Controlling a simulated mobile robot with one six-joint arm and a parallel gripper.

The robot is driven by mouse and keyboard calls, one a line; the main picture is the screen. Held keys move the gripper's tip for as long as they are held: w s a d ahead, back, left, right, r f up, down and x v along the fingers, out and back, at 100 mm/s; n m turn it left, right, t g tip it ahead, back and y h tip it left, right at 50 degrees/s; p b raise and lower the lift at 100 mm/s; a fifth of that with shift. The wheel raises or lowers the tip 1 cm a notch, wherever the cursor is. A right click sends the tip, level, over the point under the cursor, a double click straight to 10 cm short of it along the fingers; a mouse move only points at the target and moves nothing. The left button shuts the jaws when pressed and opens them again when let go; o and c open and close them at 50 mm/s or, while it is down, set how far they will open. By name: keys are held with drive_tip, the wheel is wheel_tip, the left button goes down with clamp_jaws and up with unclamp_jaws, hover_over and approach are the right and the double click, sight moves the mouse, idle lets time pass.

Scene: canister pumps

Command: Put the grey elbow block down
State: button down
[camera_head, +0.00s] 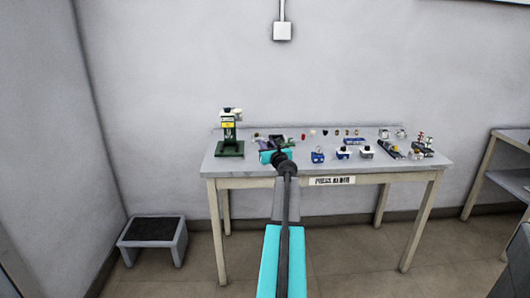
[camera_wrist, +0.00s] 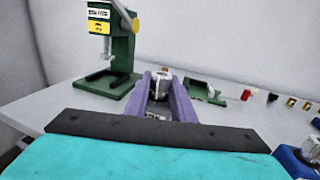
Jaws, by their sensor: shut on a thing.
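The grey elbow block (camera_wrist: 161,82) shows between the two purple fingers of my gripper (camera_wrist: 162,76) in the wrist view. The gripper is shut on it, and the fingers cover its sides. In the head view, my gripper (camera_head: 272,146) is over the left part of the table (camera_head: 232,166), and the arm hides most of what it holds. I cannot tell whether the block touches the tabletop. A green press (camera_wrist: 118,55) with a yellow label stands to the left of the gripper; it also shows in the head view (camera_head: 229,132).
A green tray (camera_wrist: 205,94) lies just right of the fingers. Several small coloured parts line the back of the table, and blue-and-white pump parts (camera_head: 343,153) stand to the right. Bare tabletop (camera_wrist: 60,100) lies left of the gripper. A step stool (camera_head: 153,232) stands on the floor.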

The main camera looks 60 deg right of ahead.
drive_tip(key=shift+w+d, duration=0.3)
drive_tip(key=shift+d, duration=0.1)
drive_tip(key=shift+a+f+b, duration=0.1)
drive_tip(key=shift+f+b, duration=0.45)
drive_tip(key=shift+f, duration=1.2)
drive_tip(key=shift+f, duration=0.2)
drive_tip(key=c, duration=1.5)
unclamp_jaws()
drive_tip(key=shift+r, duration=0.1)
drive_tip(key=shift+r, duration=0.15)
drive_tip(key=shift+v, duration=6.05)
